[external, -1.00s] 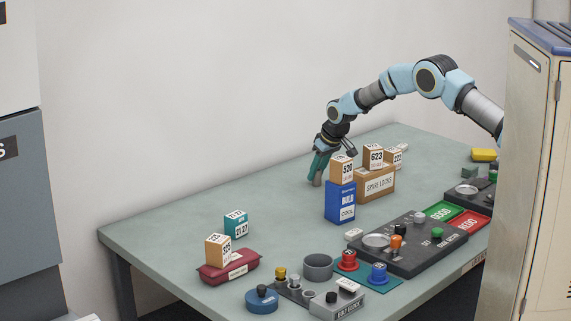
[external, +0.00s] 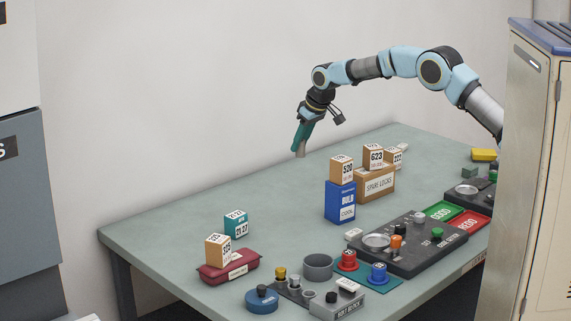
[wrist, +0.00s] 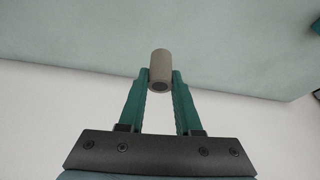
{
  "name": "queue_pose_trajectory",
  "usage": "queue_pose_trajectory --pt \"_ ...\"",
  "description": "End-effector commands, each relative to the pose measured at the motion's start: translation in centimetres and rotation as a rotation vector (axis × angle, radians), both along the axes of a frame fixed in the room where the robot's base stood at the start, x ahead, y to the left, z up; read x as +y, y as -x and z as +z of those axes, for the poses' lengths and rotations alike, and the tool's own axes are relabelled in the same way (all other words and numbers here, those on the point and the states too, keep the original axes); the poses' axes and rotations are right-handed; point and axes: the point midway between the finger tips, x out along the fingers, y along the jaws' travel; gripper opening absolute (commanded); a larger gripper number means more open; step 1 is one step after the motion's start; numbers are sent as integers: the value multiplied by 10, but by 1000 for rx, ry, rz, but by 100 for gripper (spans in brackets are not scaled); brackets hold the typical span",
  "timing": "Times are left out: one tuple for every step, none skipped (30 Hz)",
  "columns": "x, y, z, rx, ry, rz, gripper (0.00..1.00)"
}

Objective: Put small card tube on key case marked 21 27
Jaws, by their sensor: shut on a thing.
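My gripper (external: 300,148) has teal fingers and is shut on the small card tube (external: 300,154), a short grey-brown cylinder held above the back of the table. In the wrist view the tube (wrist: 160,66) sits between the two fingertips (wrist: 160,82). The key case marked 21 27 (external: 236,224) is a small teal block at the left part of the table. Its top carries printed marks and nothing stands on it. My gripper is behind it and to its right, well apart from it.
A block marked 325 (external: 218,249) stands on a dark red case (external: 229,271) in front of the key case. A blue bulb box (external: 340,203) bears a block marked 520 (external: 342,169). The table (external: 270,200) is clear between the key case and the blue box.

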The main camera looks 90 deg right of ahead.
Motion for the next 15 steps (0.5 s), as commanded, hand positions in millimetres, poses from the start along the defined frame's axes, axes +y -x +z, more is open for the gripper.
queue_pose_trajectory --pt "21 -19 6 -2 0 47 0" --pt "32 -28 8 -2 -1 73 0" --pt "49 -42 12 -2 -1 109 0" --pt "61 -51 14 -1 0 137 0" --pt "74 -61 17 -1 1 165 0" --pt "92 -73 20 -1 1 201 0" --pt "104 -81 22 -1 0 228 0" --pt "118 -90 25 -1 1 256 0" --pt "135 -100 28 -1 0 292 0" --pt "149 -107 31 -1 1 317 0" --pt "161 -114 33 -1 0 344 0" --pt "178 -123 36 -1 1 376 0" --pt "190 -129 38 -2 1 401 0" --pt "202 -134 40 -2 1 422 0" --pt "216 -140 42 -1 0 450 0"
